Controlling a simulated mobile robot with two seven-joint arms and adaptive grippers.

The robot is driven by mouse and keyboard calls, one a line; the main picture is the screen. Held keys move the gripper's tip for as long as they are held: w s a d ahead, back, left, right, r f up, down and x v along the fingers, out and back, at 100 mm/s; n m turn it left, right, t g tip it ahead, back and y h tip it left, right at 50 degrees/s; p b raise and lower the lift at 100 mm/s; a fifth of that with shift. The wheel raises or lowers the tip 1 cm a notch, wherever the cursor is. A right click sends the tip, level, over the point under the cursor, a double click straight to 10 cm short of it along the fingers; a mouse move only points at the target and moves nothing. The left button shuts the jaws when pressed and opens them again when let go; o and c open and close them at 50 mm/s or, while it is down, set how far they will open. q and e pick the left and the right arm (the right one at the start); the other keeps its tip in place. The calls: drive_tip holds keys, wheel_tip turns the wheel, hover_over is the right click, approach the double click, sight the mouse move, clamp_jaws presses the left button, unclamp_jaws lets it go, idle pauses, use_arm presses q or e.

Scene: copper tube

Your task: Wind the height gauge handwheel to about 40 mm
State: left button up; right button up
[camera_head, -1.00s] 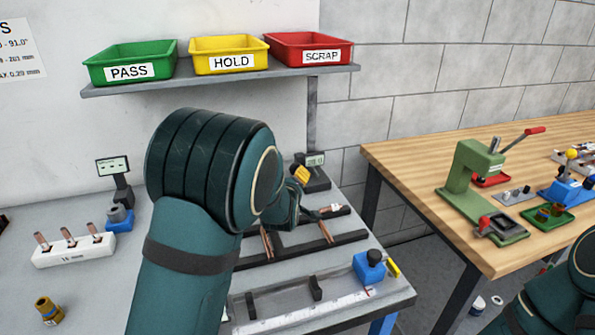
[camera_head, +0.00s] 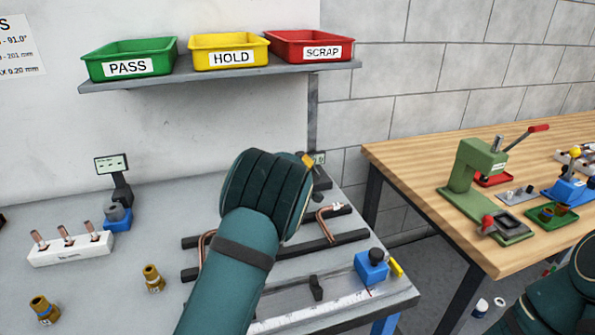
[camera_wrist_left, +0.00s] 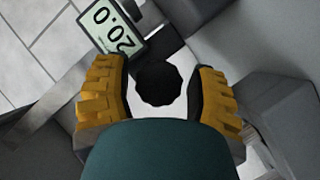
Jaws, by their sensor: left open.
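The height gauge stands at the back right of the grey bench, mostly hidden behind my left arm in the head view; its display edge (camera_head: 320,158) shows. In the left wrist view its display (camera_wrist_left: 112,27) is upside down and appears to read 20.0. The dark scalloped handwheel (camera_wrist_left: 158,84) sits between the two yellow fingers of my left gripper (camera_wrist_left: 158,92). The gripper is open, with a gap on each side of the wheel. In the head view only a bit of yellow finger (camera_head: 308,161) shows. My right gripper is out of frame; its arm is at lower right.
Bent copper tubes (camera_head: 328,222) lie on dark rails right of my left arm. A blue block with a black knob (camera_head: 371,266) is at the front right. Brass fittings (camera_head: 152,278) and a white tube holder (camera_head: 70,246) are left. A shelf of bins hangs above.

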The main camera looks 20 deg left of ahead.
use_arm(q)
drive_tip(key=c, duration=0.9)
drive_tip(key=shift+r, duration=0.15)
drive_tip(key=m+g+y+p, duration=0.1)
drive_tip(key=m+p, duration=0.1)
drive_tip(key=p, duration=0.1)
drive_tip(key=shift+r+g, duration=0.15)
drive_tip(key=shift+g, duration=0.15)
drive_tip(key=m+g+y+p, duration=0.1)
drive_tip(key=m+p, duration=0.1)
drive_tip(key=shift+d+m+y, duration=0.1)
drive_tip(key=shift+m+y, duration=0.3)
drive_tip(key=shift+m+g+y+p, duration=0.3)
drive_tip(key=shift+m+g+y, duration=0.2)
drive_tip(key=shift+m+g, duration=0.3)
drive_tip(key=shift+s+f+m+g+y+b, duration=0.1)
drive_tip(key=shift+f+m+g+y+b, duration=0.1)
drive_tip(key=shift+m+g+y+b, duration=0.8)
drive_tip(key=shift+m+t+y, duration=0.3)
drive_tip(key=o, duration=0.9)
